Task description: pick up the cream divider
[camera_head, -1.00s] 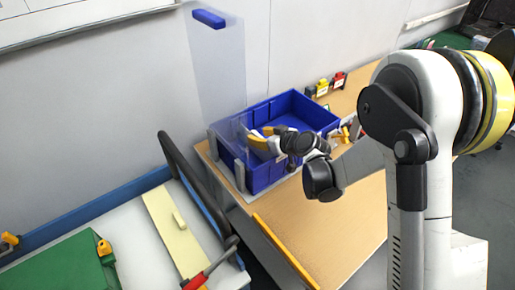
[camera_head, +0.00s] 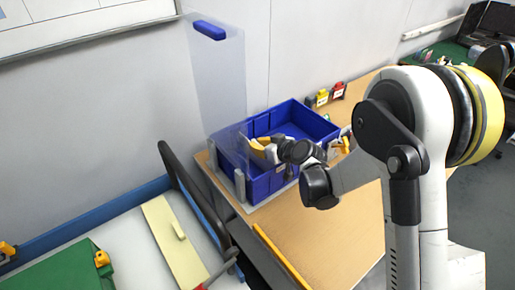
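The cream divider (camera_head: 165,234) is a long, flat, pale board with a small raised grip near its middle. It lies on the white top of the cart at the lower left. My gripper (camera_head: 260,149), with yellow fingertips, is at the blue crate, up and to the right of the divider and well apart from it. A clear panel is close to the fingertips. The fingers are too small to tell whether they are open or shut.
The blue crate (camera_head: 319,128) stands on the wooden table (camera_head: 310,230). The clear upright panel (camera_head: 217,85) with a blue top grip stands at its left. A black rail (camera_head: 190,189) runs along the cart's right side. A green board (camera_head: 62,272) lies left of the divider.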

